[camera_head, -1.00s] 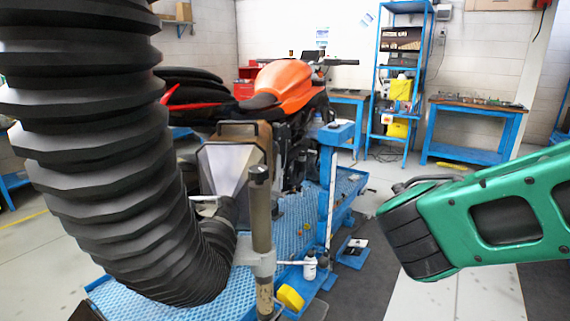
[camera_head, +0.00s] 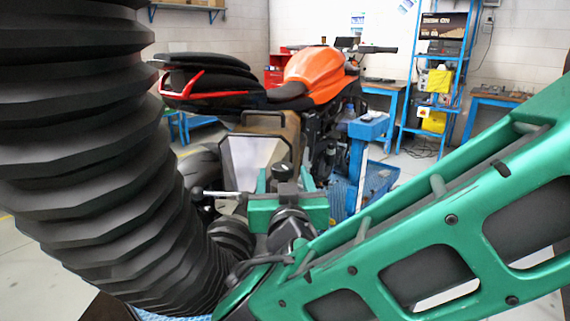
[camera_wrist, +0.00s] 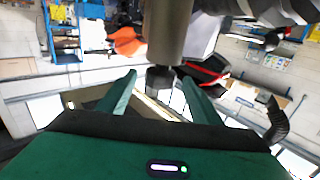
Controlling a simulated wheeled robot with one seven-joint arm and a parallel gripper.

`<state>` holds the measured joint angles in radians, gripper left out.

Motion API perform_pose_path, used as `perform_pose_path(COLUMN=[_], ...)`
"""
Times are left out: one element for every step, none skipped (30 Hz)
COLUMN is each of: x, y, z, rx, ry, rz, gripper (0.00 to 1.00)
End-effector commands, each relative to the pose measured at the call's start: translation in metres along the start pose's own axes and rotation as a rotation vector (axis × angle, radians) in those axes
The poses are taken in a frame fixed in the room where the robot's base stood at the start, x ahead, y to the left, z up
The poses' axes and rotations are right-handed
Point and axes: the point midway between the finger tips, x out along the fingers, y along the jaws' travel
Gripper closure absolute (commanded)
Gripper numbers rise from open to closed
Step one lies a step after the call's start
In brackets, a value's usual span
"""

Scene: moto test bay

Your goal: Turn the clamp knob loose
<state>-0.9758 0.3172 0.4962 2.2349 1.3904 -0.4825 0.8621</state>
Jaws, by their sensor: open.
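A dark cap-like knob (camera_head: 282,172) shows between the fingers of my gripper (camera_head: 285,180) in the head view. In the wrist view the dark knob (camera_wrist: 160,78) sits on the end of a grey-brown post (camera_wrist: 167,30), between the two green fingertips of my gripper (camera_wrist: 159,77). The fingers are open, one on each side, with a gap to the knob. I cannot tell whether the fingers are level with it in depth. My gripper and arm hide the post's lower part and any clamp on it in the head view.
A large black corrugated hose (camera_head: 90,150) fills the left side, close to my gripper. An orange motorcycle (camera_head: 315,75) stands behind on a blue lift (camera_head: 368,125). A thin light rod (camera_head: 222,193) sticks out left of my gripper. Blue shelves (camera_head: 435,80) stand at the back right.

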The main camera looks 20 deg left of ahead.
Motion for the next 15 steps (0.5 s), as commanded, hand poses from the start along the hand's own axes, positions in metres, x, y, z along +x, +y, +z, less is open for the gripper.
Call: perform_pose_path(x=[0.011, 0.016, 0.024, 0.029, 0.034, 0.040, 0.045, 0.049, 0.054, 0.058, 0.061, 0.065, 0.067, 0.069, 0.071], y=[0.001, 0.001, 0.001, 0.001, 0.001, 0.000, 0.001, 0.001, 0.000, 0.000, 0.000, 0.000, 0.000, 0.000, -0.001], z=[0.000, 0.000, -0.001, 0.000, 0.000, 0.000, -0.001, -0.001, -0.001, -0.001, -0.001, -0.001, -0.001, -0.001, -0.001], rx=[0.003, 0.002, 0.004, 0.002, 0.003, 0.002, 0.002, 0.003, 0.002, 0.002, 0.003, 0.002, 0.001, 0.001, 0.001], ry=[-0.001, 0.000, 0.001, 0.000, 0.000, 0.000, 0.001, 0.001, 0.000, 0.000, 0.000, 0.000, 0.000, 0.001, 0.001], rz=[0.005, 0.005, 0.004, 0.005, 0.004, 0.003, 0.003, 0.003, 0.002, 0.002, 0.002, 0.001, 0.001, 0.001, 0.000], gripper=[0.41, 0.41, 0.41, 0.41, 0.41, 0.41, 0.41, 0.41, 0.41, 0.41, 0.41, 0.41, 0.41, 0.41, 0.41])
